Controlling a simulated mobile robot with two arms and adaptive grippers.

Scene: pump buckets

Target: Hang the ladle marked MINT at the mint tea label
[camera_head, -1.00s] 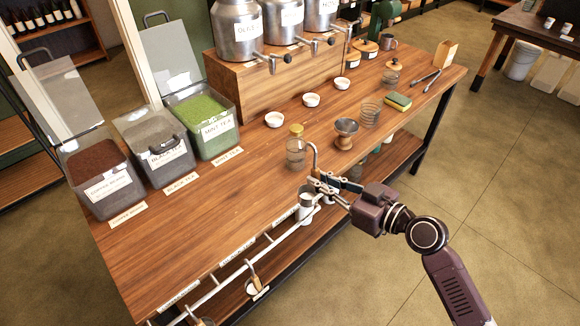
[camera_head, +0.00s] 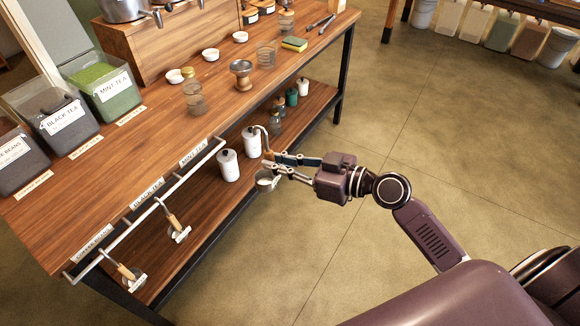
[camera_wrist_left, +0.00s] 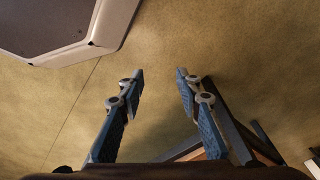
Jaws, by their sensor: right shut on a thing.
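My right gripper (camera_head: 281,166) is shut on a ladle, out in front of the table edge. The ladle has a small metal cup (camera_head: 267,184) below the fingers and a curved hook (camera_head: 261,131) above them; no marking is readable on it. The mint tea label (camera_head: 193,152) is on the table's front edge, to the left of the held ladle. The hanging rail (camera_head: 195,166) runs below it, and the rail under that label looks empty. My left gripper (camera_wrist_left: 159,88) is open and empty above the floor in the left wrist view; the head view does not show it.
One ladle (camera_head: 171,219) hangs at the black tea label, another (camera_head: 124,270) at the coffee beans label. White canisters (camera_head: 229,165) stand on the lower shelf behind the held ladle. A mint tea bin (camera_head: 113,93) sits on the table.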

